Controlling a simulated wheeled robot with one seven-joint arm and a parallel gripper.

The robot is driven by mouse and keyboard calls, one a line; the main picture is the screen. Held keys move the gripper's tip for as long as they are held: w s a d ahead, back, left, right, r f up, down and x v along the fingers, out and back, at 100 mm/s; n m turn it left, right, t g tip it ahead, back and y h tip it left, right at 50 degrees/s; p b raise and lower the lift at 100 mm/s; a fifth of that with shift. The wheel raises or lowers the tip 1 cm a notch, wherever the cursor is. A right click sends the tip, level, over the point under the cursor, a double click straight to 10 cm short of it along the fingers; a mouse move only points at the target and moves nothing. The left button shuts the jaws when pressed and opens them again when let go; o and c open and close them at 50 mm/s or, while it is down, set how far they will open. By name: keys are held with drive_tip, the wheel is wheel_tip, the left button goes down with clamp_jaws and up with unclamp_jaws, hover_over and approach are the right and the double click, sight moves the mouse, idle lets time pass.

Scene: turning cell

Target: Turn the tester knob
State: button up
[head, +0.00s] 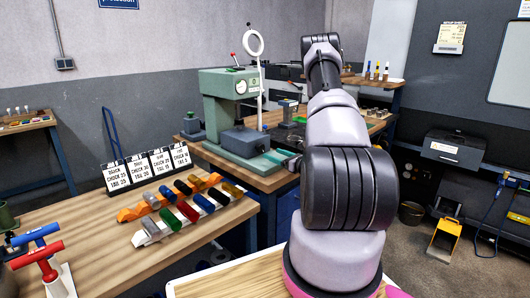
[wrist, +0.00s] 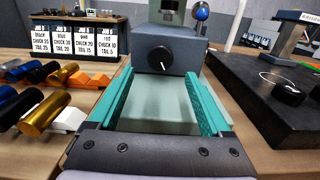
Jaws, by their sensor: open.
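The tester (head: 222,95) is a pale green bench machine with a dial, standing on the workbench left of my arm in the head view. Its blue-grey front box (wrist: 182,57) fills the upper middle of the wrist view. The round black tester knob (wrist: 165,66) with a short white pointer line sits on that box's front face. The knob cannot be made out in the head view.
Job cards (wrist: 73,44) and colored cylinders (wrist: 45,112) on racks lie left on the near table. A dark plate (wrist: 262,98) with a black round part (wrist: 288,93) is to the right. A white ring on a post (head: 254,43) stands beside the tester.

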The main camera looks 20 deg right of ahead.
sight(262, 150)
drive_tip(key=x, duration=0.6)
clamp_jaws()
drive_tip(key=shift+m, duration=1.7)
unclamp_jaws()
drive_tip(key=shift+s, duration=0.15)
drive_tip(key=v, duration=1)
drive_tip(key=shift+s+d, duration=0.1)
drive_tip(key=shift+s, duration=0.15)
